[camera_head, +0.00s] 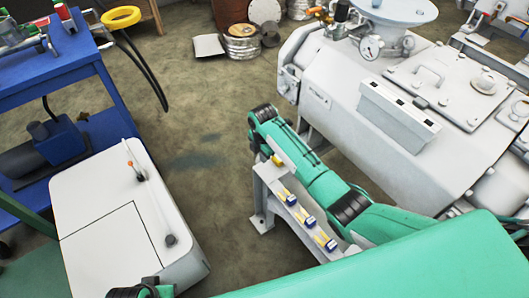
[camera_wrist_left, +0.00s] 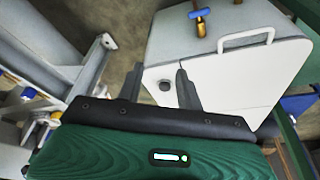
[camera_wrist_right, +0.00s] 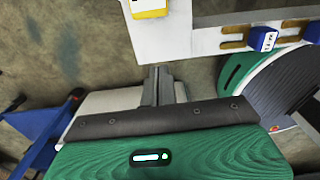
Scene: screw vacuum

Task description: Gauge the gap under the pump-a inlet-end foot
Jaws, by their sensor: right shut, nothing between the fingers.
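A large pale grey pump (camera_head: 385,115) stands at the right in the head view. I cannot read a name on it or pick out the inlet-end foot; its near underside is hidden by my right arm. A narrow grey rack (camera_head: 258,190) bears several blue-and-yellow pieces (camera_head: 309,218), perhaps gauges. In the right wrist view, a blue-tagged piece (camera_wrist_right: 263,39) sits on the rack. My right gripper (camera_wrist_right: 158,75) is shut and empty, just below the rack's yellow-marked end in that view. My left gripper (camera_wrist_left: 158,78) is open and empty, with the white cabinet beyond its fingers.
The white cabinet (camera_head: 90,195) with small levers on top stands at the left. A blue workbench (camera_head: 60,70) is behind it. Drums and a coil (camera_head: 242,45) stand on the floor at the back. Floor between cabinet and pump is mostly clear.

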